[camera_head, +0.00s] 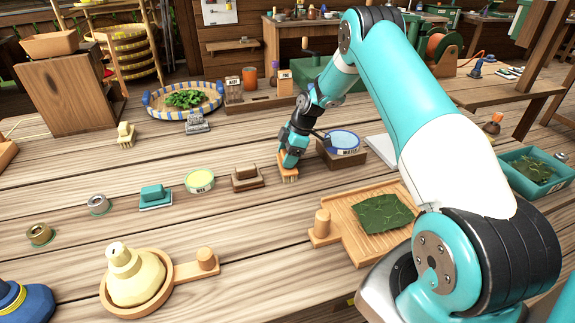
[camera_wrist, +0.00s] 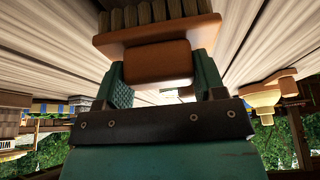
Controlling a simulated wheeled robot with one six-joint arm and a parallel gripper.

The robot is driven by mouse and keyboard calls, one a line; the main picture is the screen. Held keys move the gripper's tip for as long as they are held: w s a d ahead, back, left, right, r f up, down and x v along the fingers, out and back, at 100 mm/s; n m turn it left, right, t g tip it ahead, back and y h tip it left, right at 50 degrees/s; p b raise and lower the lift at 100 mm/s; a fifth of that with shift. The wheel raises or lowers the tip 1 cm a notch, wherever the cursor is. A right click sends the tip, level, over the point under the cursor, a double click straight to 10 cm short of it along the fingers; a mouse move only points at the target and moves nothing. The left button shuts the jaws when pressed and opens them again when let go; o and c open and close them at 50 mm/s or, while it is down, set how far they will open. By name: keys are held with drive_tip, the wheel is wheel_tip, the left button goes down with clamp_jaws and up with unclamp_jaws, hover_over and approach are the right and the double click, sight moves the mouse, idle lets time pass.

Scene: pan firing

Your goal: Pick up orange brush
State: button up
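The orange brush (camera_head: 288,169) is under my gripper (camera_head: 291,158) in the middle of the workbench in the head view. Its bristles point down at the tabletop. I cannot tell whether they touch it. In the wrist view, the brush (camera_wrist: 150,35) fills the top of the picture, bristles at the upper edge. Its handle sits between the two teal fingers of my gripper (camera_wrist: 160,66), one on each side. The fingers appear closed on the handle and hide its ends.
A brown brush (camera_head: 246,177) stands close on the left, with a round green tin (camera_head: 200,180) beyond it. A wooden box with a blue-lidded tin (camera_head: 343,143) is close on the right. A wooden tray (camera_head: 337,216) with a leaf lies in front. Bare planks lie front-left of the brush.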

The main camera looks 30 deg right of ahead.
drive_tip(key=c, duration=0.4)
drive_tip(key=shift+r, duration=0.2)
wheel_tip(320, 180, up, 20)
drive_tip(key=b, duration=0.2)
drive_tip(key=shift+f, duration=0.15)
